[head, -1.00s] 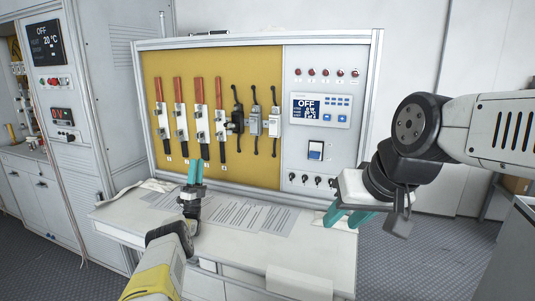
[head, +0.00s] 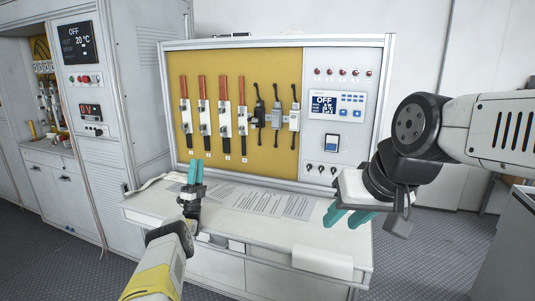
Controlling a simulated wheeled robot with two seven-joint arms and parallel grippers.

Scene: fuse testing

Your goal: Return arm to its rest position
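My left gripper (head: 195,171) has teal fingers pointing up, over the left part of the desk and in front of the panel's lower left edge. Its fingers look close together, with nothing visible held; the angle hides the gap. My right gripper (head: 347,215) hangs at the right, in front of the bench's right side. Its teal fingers are spread apart and empty. The yellow test panel (head: 225,65) carries several red-topped fuse units (head: 223,90) and several dark and grey fuse units (head: 277,112).
Paper sheets (head: 255,201) lie on the white desk (head: 225,222). A tall grey cabinet (head: 100,150) with a display reading OFF and 20 °C stands at the left. A grey cabinet edge (head: 505,245) is at the far right. Open floor (head: 425,260) shows right of the desk.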

